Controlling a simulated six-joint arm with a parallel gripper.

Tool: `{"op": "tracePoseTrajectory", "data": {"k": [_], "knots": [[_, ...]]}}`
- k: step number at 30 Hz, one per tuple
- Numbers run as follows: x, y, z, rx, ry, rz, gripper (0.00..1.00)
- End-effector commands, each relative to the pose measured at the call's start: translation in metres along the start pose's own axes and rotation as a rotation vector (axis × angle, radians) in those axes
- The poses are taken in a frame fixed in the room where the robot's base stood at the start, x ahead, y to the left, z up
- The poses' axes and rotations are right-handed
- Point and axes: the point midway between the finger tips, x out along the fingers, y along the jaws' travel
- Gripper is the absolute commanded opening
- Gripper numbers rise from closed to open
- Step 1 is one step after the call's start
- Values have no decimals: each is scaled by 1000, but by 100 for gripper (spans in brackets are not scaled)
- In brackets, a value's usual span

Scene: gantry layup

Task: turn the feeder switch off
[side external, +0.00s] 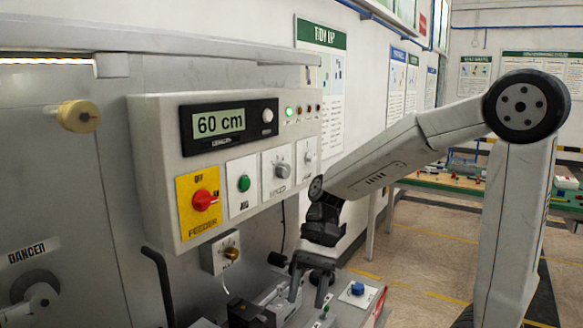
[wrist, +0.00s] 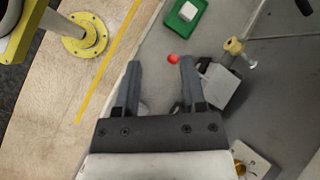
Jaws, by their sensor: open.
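The feeder switch (side external: 203,200) is a red rotary knob on a yellow plate at the lower left of the grey control box. "OFF" is printed above it and a label, seemingly "ON", to its right. The knob appears to point right, towards that label. My gripper (side external: 310,288) is open and points down over the bench fittings, to the right of and below the box, well apart from the switch. In the wrist view my gripper's two fingers (wrist: 161,64) are spread with nothing held. The switch does not show in the wrist view.
The control box (side external: 160,150) also carries a "60 cm" display (side external: 220,122), a green button (side external: 244,183) and other knobs. A small knob box (side external: 222,253) hangs below. A black lever (side external: 158,280) stands left. The wrist view shows a red ball (wrist: 172,59) near the fingertips.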

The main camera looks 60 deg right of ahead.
Motion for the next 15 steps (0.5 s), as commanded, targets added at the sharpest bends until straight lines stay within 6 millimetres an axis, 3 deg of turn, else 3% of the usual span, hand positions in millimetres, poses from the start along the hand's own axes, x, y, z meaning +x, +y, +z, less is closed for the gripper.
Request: {"op": "tracePoseTrajectory", "data": {"k": [7,15], "knots": [[12,36,0,-114,83,341,53],[4,62,-11,-263,218,684,53]]}}
